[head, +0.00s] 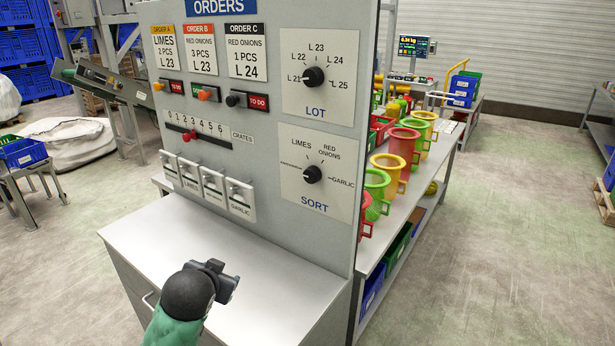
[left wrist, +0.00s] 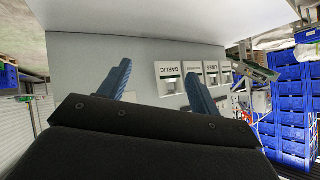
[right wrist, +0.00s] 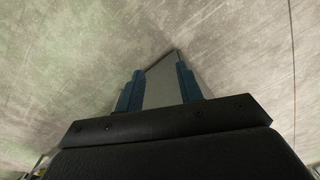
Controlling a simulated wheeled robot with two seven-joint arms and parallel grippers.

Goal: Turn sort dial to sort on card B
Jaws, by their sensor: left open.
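The sort dial (head: 312,174) is a black knob on the lower right plate of the upright panel. Labels for limes, red onions and garlic surround it; the left label is too small to read, and I cannot tell the pointer's direction. Card B (head: 200,50) reads "Red onions, 3 pcs, L 23". My left gripper (head: 221,276) is over the white counter, below and left of the dial, touching nothing. In the left wrist view its fingers (left wrist: 157,80) are apart and empty, facing the panel. My right gripper (right wrist: 158,72) shows only in its wrist view, fingers apart above the floor.
The lot dial (head: 313,77) is above the sort dial. A crates slider (head: 189,135) and several labelled switches (head: 213,186) are at the panel's left. The white counter (head: 280,292) is clear. Coloured net tubes (head: 402,146) stand behind the panel's right edge.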

